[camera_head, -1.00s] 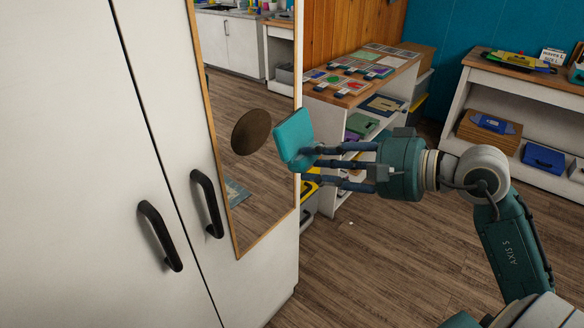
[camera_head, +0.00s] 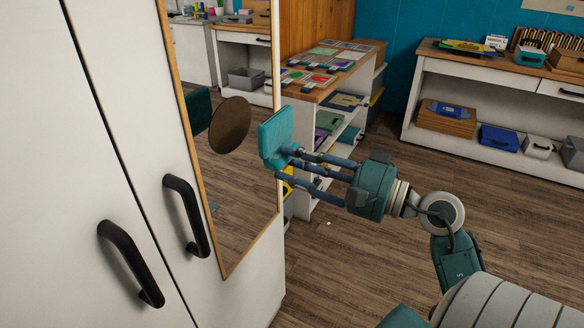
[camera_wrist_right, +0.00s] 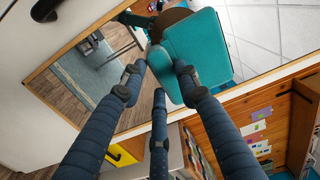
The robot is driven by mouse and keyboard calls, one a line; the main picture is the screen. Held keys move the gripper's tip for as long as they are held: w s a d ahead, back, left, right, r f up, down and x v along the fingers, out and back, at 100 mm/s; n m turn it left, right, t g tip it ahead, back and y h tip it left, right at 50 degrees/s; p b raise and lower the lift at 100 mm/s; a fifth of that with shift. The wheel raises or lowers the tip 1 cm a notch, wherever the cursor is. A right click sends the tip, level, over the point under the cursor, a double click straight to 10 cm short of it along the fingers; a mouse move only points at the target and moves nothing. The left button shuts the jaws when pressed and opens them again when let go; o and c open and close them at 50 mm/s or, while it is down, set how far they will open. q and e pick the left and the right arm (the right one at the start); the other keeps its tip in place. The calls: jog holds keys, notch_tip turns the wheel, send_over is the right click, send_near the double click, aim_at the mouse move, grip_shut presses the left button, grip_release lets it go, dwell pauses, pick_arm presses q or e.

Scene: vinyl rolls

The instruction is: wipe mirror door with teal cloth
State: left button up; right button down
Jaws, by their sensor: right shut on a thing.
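The mirror door (camera_head: 240,190) is a tall mirror in a thin wooden frame on the white cabinet at left. A round brown spot (camera_head: 230,125) shows on its glass; it is partly hidden behind the cloth in the right wrist view (camera_wrist_right: 168,18). The teal cloth (camera_head: 276,137) is a folded pad held at the mirror's right edge. My right gripper (camera_head: 285,160) is shut on the cloth, its fingers also showing in the right wrist view (camera_wrist_right: 160,85). The cloth's reflection appears at the mirror's left side. I cannot tell whether the cloth touches the glass. My left gripper is not in view.
Two black handles (camera_head: 186,215) (camera_head: 130,263) stick out from the white cabinet doors. A shelf unit with a wooden top (camera_head: 325,90) stands behind my right gripper. A white bench (camera_head: 490,70) lines the teal wall. The wooden floor between is clear.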

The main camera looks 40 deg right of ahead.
jog(key=shift+r, duration=0.1)
jog(key=shift+w+a+r+p, duration=0.1)
jog(key=shift+w+a+p, duration=0.1)
jog(key=shift+w+p, duration=0.4)
jog(key=p, duration=0.4)
send_near(230, 145)
jog(key=shift+w+r, duration=0.1)
jog(key=shift+w, duration=0.1)
jog(key=shift+w+a, duration=0.2)
jog(key=shift+w, duration=0.15)
jog(key=shift+x, duration=1.55)
